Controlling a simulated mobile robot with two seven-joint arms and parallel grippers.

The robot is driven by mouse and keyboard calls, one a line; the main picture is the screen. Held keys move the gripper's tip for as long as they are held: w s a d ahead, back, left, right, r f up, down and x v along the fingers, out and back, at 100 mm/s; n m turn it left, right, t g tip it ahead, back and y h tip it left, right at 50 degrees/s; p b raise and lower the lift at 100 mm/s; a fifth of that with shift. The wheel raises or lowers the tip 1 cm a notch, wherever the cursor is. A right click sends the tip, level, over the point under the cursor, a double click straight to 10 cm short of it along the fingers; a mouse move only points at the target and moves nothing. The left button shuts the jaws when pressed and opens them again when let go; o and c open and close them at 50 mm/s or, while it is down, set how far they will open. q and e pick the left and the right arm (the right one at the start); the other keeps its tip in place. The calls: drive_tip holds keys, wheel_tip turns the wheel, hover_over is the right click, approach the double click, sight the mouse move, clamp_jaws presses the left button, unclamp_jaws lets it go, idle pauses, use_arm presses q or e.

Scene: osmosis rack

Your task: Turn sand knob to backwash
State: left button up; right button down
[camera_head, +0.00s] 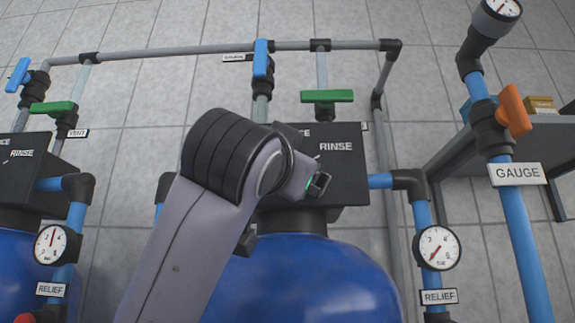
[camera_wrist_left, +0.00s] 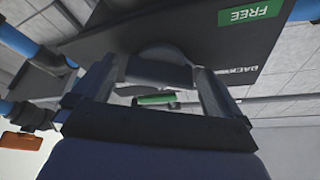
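The black valve box (camera_head: 345,165) with a white RINSE label stands on a blue tank in the middle of the head view. My left arm comes in from the lower left, and its hand covers the box's front left part, hiding the knob there. In the left wrist view the dark valve box (camera_wrist_left: 210,30) fills the top, with a green FREE label and a partly covered label starting BACK. My left gripper (camera_wrist_left: 160,75) has its fingers apart, on either side of a dark, rounded part (camera_wrist_left: 162,58) that looks like the knob. I cannot tell whether they squeeze it. My right gripper is not in view.
The blue tank (camera_head: 300,280) is below the box. Grey and blue pipes run around it, with a green handle (camera_head: 327,96), a blue handle (camera_head: 261,58) and a gauge (camera_head: 436,248). A GAUGE pipe (camera_head: 520,230) with an orange handle and a shelf stand right. Another tank unit is left.

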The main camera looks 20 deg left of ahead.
use_arm(q)
drive_tip(key=shift+s, duration=0.1)
drive_tip(key=b+v, duration=0.2)
drive_tip(key=v, duration=0.5)
idle(0.5)
